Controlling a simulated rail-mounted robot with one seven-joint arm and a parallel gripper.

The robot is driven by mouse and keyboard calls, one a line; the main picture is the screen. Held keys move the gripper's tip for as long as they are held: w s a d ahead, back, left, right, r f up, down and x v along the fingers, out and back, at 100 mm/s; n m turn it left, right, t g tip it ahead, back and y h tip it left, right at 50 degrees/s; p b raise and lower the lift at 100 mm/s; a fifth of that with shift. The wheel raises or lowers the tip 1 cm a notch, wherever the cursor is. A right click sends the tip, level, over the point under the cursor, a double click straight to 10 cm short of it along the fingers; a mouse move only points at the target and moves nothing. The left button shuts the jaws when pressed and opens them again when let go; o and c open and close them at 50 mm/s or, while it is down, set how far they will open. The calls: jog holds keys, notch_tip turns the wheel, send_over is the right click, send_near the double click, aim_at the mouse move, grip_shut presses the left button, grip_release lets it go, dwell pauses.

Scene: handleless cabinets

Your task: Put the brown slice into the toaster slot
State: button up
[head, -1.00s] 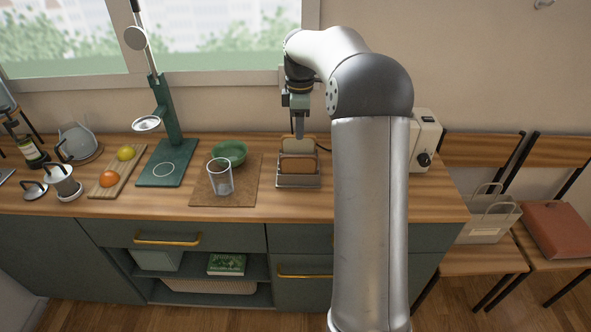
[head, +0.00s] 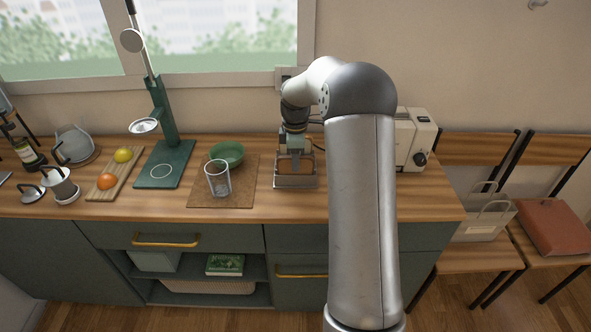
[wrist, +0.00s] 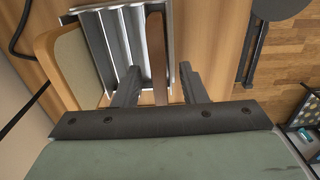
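The brown slice (wrist: 157,55) stands on edge in a metal rack (wrist: 112,25) with several slots. My gripper (wrist: 159,72) is open, with one finger on each side of the slice and gaps still visible. In the head view, my gripper (head: 295,153) is low over the rack (head: 296,184), and the slice (head: 293,168) shows partly below it. A paler slice with a tan crust (wrist: 75,60) is at the rack's left in the wrist view. A cream box with a dark knob (head: 418,130), apparently the toaster, stands right of my arm; its slot cannot be made out.
A clear glass (head: 218,180) and a green bowl (head: 228,153) stand on a brown mat (head: 238,198) left of the rack. A green stand (head: 165,165) is farther left. My arm hides the counter between rack and cream box.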

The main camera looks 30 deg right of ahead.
grip_shut()
